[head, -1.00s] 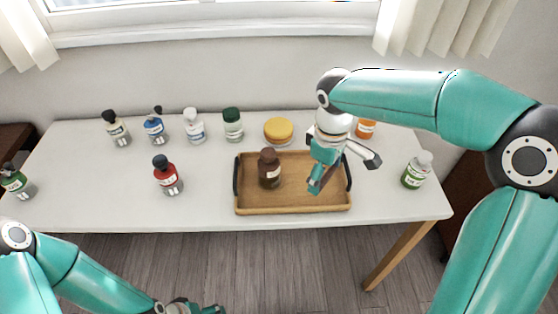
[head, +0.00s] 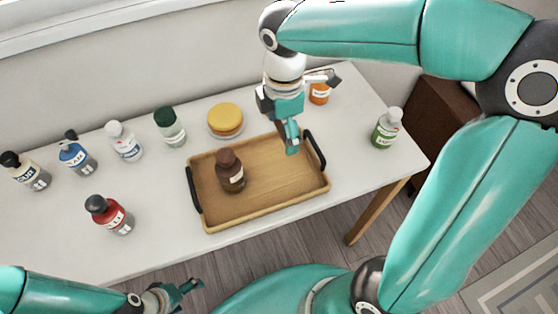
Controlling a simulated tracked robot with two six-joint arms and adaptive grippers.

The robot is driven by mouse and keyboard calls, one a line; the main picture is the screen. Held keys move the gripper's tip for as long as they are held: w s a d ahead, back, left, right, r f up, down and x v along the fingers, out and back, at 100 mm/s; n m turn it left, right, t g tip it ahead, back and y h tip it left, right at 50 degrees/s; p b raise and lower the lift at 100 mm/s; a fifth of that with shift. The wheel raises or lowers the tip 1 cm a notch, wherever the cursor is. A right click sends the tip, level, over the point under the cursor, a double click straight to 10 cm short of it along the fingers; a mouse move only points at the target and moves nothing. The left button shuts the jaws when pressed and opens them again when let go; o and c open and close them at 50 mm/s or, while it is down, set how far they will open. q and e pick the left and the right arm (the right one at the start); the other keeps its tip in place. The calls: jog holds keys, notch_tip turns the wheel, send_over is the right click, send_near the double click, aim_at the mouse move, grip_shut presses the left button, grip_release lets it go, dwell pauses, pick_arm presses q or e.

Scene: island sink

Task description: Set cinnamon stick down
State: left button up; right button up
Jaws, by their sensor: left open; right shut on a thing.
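My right gripper (head: 291,144) points down over the back right part of the wooden tray (head: 262,212). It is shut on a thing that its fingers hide. I cannot make out the cinnamon stick in the head view, and I cannot tell whether the fingertips touch the tray. A brown bottle (head: 230,172) stands upright in the left half of the tray, apart from the gripper. My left gripper (head: 188,289) is open and low at the bottom, in front of the table's near edge.
A yellow-lidded jar (head: 226,119), a green-capped bottle (head: 169,127) and several others line the table's back. A red bottle (head: 109,215) stands left of the tray, a green-labelled bottle (head: 386,129) right. An orange bottle (head: 319,94) is behind the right gripper. The tray's right half looks bare.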

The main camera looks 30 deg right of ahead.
aim_at(282, 167)
notch_tip(282, 167, down, 12)
jog(key=shift+r+b, duration=0.2)
jog(key=shift+b, duration=0.35)
jog(key=shift+f, duration=0.2)
jog(key=o, duration=0.5)
jog(key=shift+r, duration=0.1)
